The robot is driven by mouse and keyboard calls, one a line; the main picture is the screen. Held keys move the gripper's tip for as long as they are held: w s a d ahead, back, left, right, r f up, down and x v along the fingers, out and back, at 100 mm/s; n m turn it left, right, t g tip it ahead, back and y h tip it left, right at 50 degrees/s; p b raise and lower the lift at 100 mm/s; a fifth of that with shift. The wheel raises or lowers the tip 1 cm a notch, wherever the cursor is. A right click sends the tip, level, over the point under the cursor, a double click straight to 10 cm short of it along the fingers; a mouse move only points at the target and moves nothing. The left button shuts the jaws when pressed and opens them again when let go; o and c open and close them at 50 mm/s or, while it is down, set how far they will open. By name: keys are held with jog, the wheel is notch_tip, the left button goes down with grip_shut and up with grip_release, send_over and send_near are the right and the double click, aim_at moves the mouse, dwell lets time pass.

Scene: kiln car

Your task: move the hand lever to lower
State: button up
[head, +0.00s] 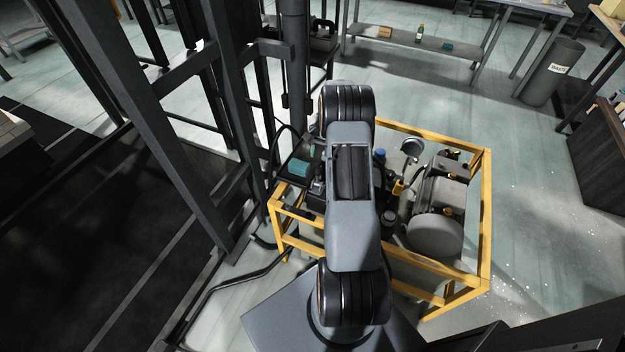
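I cannot make out the hand lever in the head view; my own arm covers the middle of the machine. The machine is a hydraulic-looking unit inside a yellow tube frame (487,210). It has a grey motor or tank (435,232), a round gauge (411,147), a blue cap (379,154) and a small yellow part (398,188). My arm reaches over the left half of the frame. My gripper is hidden behind the arm, so its opening and any contact cannot be seen.
Black steel uprights (180,130) stand left of the unit, with a dark floor area beyond. A hose (225,287) runs along the floor.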

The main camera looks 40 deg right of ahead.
aim_at(318, 168)
jog(key=shift+b+x, duration=1.25)
jog(key=shift+x, duration=1.3)
jog(key=shift+f, duration=0.15)
jog(key=shift+c, duration=0.4)
